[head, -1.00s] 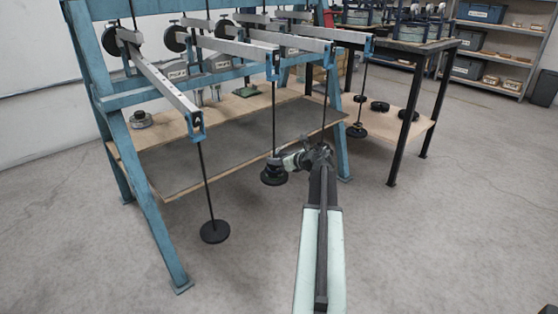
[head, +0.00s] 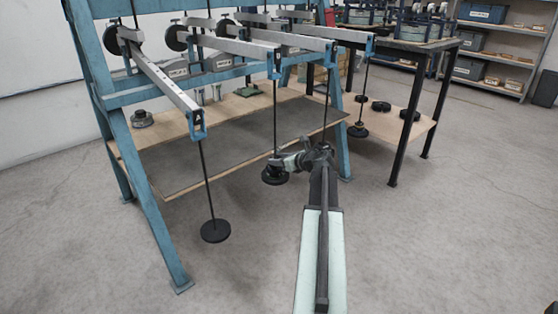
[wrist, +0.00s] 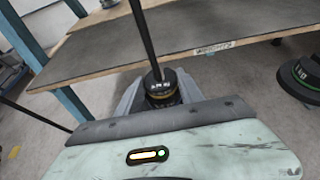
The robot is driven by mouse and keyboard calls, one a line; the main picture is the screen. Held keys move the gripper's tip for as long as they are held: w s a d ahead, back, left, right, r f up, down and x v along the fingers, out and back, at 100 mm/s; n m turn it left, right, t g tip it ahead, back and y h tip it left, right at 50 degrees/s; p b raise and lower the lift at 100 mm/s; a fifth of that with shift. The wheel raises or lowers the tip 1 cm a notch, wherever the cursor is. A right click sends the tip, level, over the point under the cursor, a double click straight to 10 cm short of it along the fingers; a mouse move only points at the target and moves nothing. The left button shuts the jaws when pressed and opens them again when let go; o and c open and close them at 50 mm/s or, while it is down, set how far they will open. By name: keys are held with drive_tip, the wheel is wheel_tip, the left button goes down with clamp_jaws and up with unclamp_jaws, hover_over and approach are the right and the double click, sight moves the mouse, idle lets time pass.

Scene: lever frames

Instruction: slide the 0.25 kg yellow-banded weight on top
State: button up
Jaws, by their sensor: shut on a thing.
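My gripper (head: 284,163) reaches in beside the second lever's hanging rod (head: 274,115) in the head view. In the wrist view its fingers are shut on a small black weight (wrist: 160,91) with a yellow band, held upright. The rod (wrist: 147,38) comes down to the top of this weight, at its middle; whether it passes fully into the slot is hidden. Dark discs (head: 274,179) sit at the rod's lower end, just below the gripper in the head view. The contact between the held weight and these discs cannot be made out.
A green-banded weight (wrist: 303,76) is at the right of the wrist view. The left lever's rod carries a bare disc (head: 215,231). A wooden shelf (head: 165,137) with a grey mat (head: 230,145) lies behind. The front floor is clear.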

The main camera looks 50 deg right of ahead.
drive_tip(key=o, duration=1.4)
drive_tip(key=shift+o, duration=0.2)
drive_tip(key=p+v, duration=0.2)
drive_tip(key=v, duration=0.5)
drive_tip(key=shift+p, duration=0.35)
